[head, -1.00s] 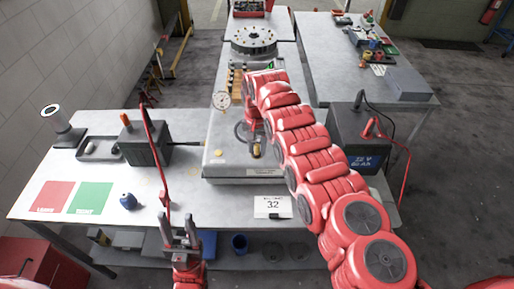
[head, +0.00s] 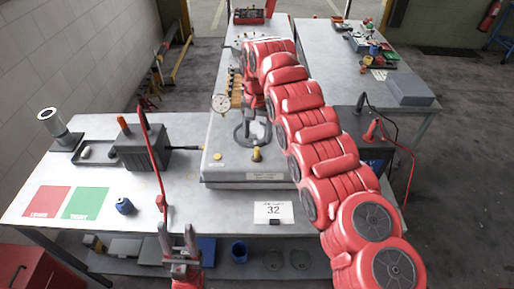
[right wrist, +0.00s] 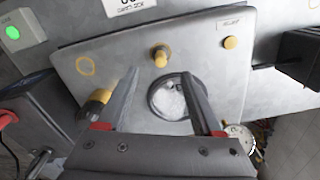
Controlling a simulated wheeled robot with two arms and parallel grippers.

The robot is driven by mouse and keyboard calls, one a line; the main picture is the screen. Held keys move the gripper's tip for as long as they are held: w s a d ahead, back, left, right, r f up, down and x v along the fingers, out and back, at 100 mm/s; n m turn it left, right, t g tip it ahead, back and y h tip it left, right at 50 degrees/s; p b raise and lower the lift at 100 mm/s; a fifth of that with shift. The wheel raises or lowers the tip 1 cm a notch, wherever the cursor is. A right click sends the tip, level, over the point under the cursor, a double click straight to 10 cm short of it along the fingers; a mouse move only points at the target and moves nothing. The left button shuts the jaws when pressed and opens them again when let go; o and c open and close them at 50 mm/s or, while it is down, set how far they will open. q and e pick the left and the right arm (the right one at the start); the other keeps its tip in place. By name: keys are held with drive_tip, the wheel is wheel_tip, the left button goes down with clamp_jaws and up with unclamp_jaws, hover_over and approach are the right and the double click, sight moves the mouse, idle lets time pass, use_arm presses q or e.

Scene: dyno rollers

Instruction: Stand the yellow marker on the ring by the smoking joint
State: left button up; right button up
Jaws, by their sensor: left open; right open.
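A small yellow upright piece (head: 256,154), perhaps the yellow marker, stands near the front of the grey bench unit (head: 232,178). In the right wrist view it shows as a yellow-topped post (right wrist: 159,57) just beyond my fingertips. A painted yellow ring (right wrist: 85,65) on the unit's top is bare; my arm hides that part in the head view. Another yellow cylinder (right wrist: 98,98) shows beside a finger. I see no smoke. My right gripper (right wrist: 160,78) is open and empty above the unit. My left gripper (head: 178,243) is open and empty at the bench's front.
A dial gauge (head: 220,103), a flat yellow disc (head: 218,156) and a card marked 32 (head: 273,212) are nearby. A dark box (head: 142,148) stands left, a battery unit (head: 372,150) right.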

sight(257, 149)
drive_tip(key=shift+a+r, duration=0.15)
drive_tip(key=shift+r, duration=0.8)
wheel_tip(257, 149, up, 2)
drive_tip(key=p, duration=0.2)
drive_tip(key=shift+r+p, duration=0.25)
drive_tip(key=shift+p, duration=0.1)
